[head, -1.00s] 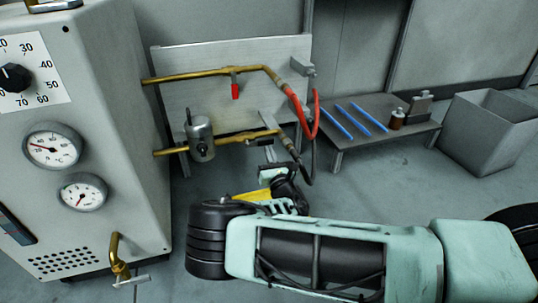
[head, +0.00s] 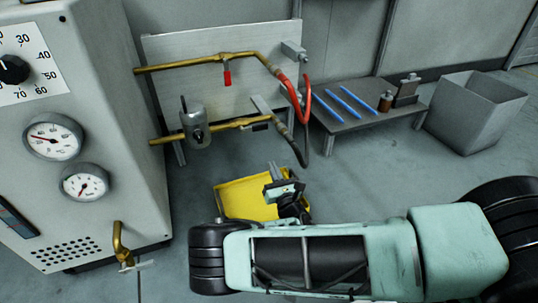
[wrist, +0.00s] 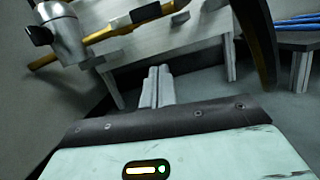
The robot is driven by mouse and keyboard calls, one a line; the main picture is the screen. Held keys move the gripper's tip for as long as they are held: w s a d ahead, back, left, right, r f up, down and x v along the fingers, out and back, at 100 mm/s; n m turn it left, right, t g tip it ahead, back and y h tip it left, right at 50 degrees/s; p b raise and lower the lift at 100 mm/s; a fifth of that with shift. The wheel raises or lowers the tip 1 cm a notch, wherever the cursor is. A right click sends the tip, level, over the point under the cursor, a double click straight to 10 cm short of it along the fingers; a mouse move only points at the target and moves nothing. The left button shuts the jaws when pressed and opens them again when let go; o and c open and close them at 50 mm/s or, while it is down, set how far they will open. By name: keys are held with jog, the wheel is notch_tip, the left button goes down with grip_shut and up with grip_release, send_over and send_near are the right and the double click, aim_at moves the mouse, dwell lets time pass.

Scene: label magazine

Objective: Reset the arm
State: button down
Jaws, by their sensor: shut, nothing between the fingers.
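My gripper (head: 272,170) shows in the head view beyond my mint-green arm, in front of the pipe stand and over a yellow bin (head: 242,197). In the wrist view my gripper's fingers (wrist: 156,72) are together at the centre, with nothing between them. The fingers point toward the stand's white panel (wrist: 185,45) and touch nothing that I can see. My arm hides part of the floor and the lower edge of the yellow bin.
A grey machine with gauges (head: 54,137) stands at left. Brass pipes (head: 200,62) with a red-handled valve cross the panel (head: 180,85). A red hose (head: 304,95) hangs at its right. A low table (head: 350,125) holds blue rods (head: 361,100). An open grey bin (head: 470,115) stands at right.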

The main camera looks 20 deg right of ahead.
jog(key=shift+s+f, duration=0.1)
jog(key=shift+s, duration=0.35)
